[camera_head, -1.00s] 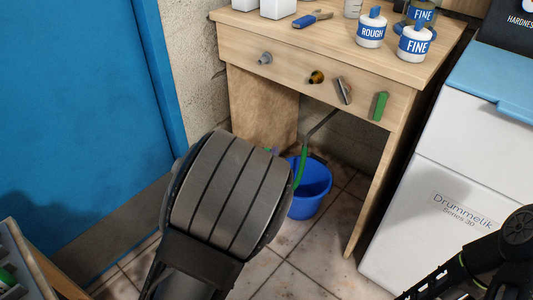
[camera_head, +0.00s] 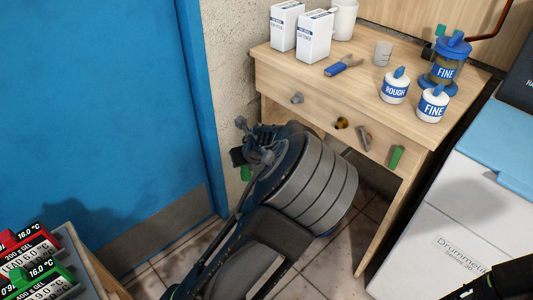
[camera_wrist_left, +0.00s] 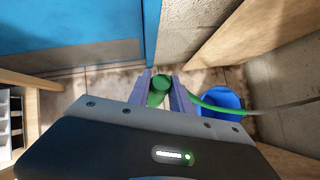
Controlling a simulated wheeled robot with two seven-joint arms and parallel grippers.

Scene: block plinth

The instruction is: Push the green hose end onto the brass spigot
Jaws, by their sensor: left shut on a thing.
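The green hose end (camera_wrist_left: 160,88) is between the fingers of my left gripper (camera_wrist_left: 161,84), which is shut on it in the left wrist view. In the head view a bit of green (camera_head: 246,173) shows below the dark gripper parts, left of the bench. The brass spigot (camera_head: 341,123) sticks out of the wooden bench front, between a grey stub (camera_head: 297,98) and a steel stub (camera_head: 364,138). The held hose end is apart from the spigot, to its left. My right gripper is not in view; only part of that arm shows at lower right.
A green stub (camera_head: 396,158) is at the right of the bench front. White and blue jars (camera_head: 394,89) and cartons (camera_head: 314,36) stand on the bench top (camera_head: 340,85). A blue bucket (camera_wrist_left: 222,100) is on the floor. A blue door (camera_head: 90,110) is left, a white appliance (camera_head: 470,215) right.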

